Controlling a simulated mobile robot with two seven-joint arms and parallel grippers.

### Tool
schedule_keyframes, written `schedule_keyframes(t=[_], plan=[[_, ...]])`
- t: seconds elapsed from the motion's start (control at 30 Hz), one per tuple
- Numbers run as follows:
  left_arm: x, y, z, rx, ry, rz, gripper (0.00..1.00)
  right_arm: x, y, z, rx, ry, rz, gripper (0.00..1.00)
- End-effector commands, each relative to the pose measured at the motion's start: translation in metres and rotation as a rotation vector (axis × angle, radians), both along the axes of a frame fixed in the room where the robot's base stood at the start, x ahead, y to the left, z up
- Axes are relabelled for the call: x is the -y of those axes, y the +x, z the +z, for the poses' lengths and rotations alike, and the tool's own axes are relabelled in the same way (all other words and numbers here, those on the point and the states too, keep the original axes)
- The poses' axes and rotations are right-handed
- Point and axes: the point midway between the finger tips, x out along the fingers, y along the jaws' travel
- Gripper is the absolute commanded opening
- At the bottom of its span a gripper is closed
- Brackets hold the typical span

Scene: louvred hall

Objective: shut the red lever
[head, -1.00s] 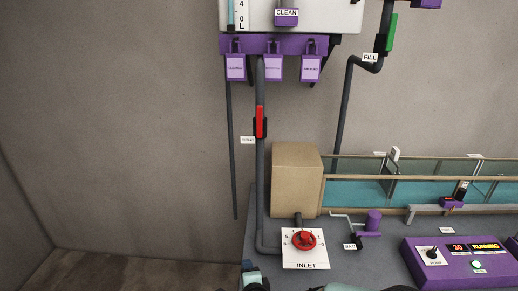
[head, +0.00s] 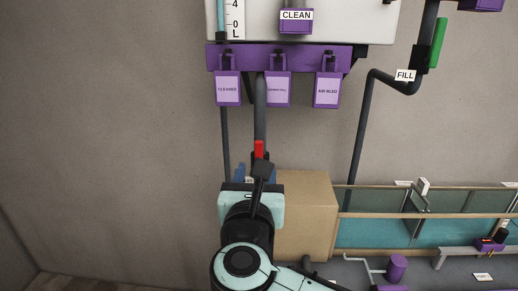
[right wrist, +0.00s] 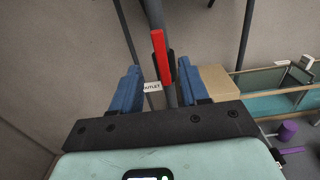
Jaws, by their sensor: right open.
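The red lever (head: 259,149) stands upright along a dark vertical pipe (head: 260,105). Its lower part is hidden behind my right arm in the head view. In the right wrist view the red lever (right wrist: 162,58) shows whole, lying along the pipe on a black valve body. My right gripper (right wrist: 159,78) is open, with its blue fingers to the left and right of the lever in that view. I see no contact. In the head view my right gripper (head: 250,174) is mostly hidden by its own wrist. My left gripper is not in view.
An OUTLET label (right wrist: 152,86) sits left of the lever. Purple tags (head: 278,90) hang above it. A cardboard box (head: 306,215) stands right of the pipe, beside a glass-sided channel (head: 375,233). A green lever (head: 438,42) is at upper right. The wall at left is clear.

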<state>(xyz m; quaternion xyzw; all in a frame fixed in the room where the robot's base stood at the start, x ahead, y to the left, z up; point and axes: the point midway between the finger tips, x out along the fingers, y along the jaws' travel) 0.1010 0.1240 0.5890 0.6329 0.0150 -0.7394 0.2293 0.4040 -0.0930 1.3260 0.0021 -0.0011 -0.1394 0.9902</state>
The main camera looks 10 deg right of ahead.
Motion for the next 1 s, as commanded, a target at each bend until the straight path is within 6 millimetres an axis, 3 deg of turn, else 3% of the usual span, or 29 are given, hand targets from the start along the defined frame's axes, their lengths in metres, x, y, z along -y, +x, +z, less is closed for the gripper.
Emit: schedule_keyframes(t=[0.43, 1.0], plan=[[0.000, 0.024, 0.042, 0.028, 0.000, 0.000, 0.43, 0.018, 0.063, 0.004, 0.000, -0.005, -0.002, 0.45], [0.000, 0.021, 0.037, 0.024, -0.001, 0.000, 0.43, 0.022, 0.077, 0.000, -0.001, -0.005, -0.001, 0.45]])
